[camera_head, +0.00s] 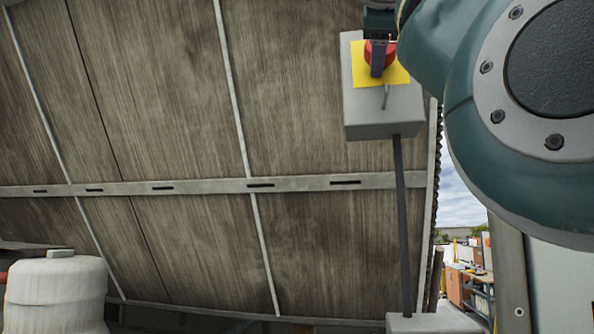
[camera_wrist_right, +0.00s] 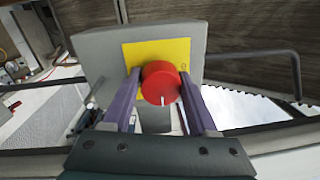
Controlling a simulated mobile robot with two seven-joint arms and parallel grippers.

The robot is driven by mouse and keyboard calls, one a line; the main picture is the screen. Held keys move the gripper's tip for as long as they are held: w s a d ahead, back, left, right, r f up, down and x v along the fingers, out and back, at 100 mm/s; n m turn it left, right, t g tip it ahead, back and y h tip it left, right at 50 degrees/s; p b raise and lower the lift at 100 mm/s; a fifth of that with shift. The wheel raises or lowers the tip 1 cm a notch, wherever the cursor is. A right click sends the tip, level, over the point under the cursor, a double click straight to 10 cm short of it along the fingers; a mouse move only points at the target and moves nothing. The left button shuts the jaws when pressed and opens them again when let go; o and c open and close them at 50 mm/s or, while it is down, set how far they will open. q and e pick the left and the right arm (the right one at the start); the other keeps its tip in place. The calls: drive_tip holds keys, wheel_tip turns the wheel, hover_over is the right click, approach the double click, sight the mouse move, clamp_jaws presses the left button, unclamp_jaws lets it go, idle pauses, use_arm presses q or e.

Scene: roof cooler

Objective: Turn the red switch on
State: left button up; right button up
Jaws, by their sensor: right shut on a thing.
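The red switch (camera_head: 390,56) is a round knob on a yellow plate (camera_head: 402,77), on the front of a grey box (camera_head: 384,115) at the upper right of the head view. My right gripper (camera_head: 377,72) is at the switch, with a dark finger in front of part of the red. In the right wrist view the red switch (camera_wrist_right: 160,78) is between the two purple fingers of my right gripper (camera_wrist_right: 160,86), which is shut on it. A short white mark shows on the knob's lower part. My left gripper is not in view.
A dark pole (camera_head: 402,220) runs down from the box to a grey block (camera_head: 435,322). Wood-grained panels (camera_head: 160,90) fill the back. A pale rounded tank (camera_head: 57,292) stands at the lower left. In the wrist view a bent grey rod (camera_wrist_right: 270,53) is right of the box.

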drive_tip(key=shift+m, duration=0.3)
drive_tip(key=o, duration=1.4)
drive_tip(key=shift+c, duration=0.2)
drive_tip(key=shift+s, duration=0.2)
drive_tip(key=b+v, duration=0.5)
drive_tip(key=v, duration=0.4)
drive_tip(key=shift+s+b, duration=0.3)
drive_tip(key=shift+b, duration=0.05)
